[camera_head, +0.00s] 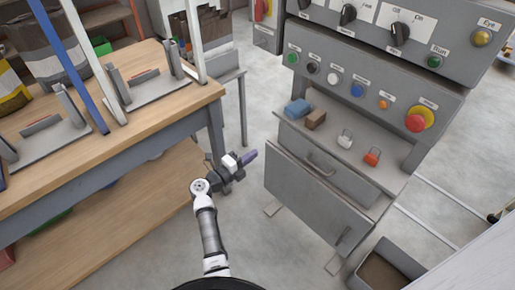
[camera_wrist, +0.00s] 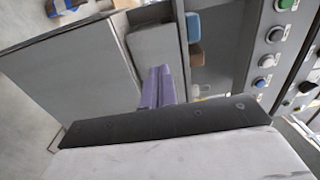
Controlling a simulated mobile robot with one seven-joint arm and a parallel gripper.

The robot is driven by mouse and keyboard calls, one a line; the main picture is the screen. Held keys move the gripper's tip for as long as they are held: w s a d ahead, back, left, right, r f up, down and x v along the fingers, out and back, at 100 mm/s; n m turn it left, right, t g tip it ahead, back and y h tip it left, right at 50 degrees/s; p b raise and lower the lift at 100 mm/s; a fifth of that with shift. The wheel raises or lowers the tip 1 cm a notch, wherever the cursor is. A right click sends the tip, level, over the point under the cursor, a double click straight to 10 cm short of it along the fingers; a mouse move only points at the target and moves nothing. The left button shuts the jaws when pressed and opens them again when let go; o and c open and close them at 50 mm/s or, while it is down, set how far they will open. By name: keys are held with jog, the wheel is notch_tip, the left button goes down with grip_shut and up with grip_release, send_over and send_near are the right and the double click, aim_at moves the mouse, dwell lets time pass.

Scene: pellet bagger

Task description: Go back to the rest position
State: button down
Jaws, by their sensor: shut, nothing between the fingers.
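My gripper (camera_head: 250,157) has purple fingers, and its arm reaches up from the bottom of the head view. It hangs over the floor in the gap between the wooden table and the grey control cabinet. In the wrist view the purple fingers (camera_wrist: 158,86) lie side by side, shut with nothing between them. They point toward the cabinet and appear apart from it.
The grey control cabinet (camera_head: 312,183) stands at right, with buttons and knobs above a ledge. The ledge carries a blue block (camera_head: 297,109), a brown block (camera_head: 316,120) and small clips. The wooden table (camera_head: 160,112) stands at left. A grey bin (camera_head: 388,262) is at lower right.

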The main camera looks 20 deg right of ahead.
jog(key=shift+s+a, duration=0.1)
jog(key=shift+a, duration=0.15)
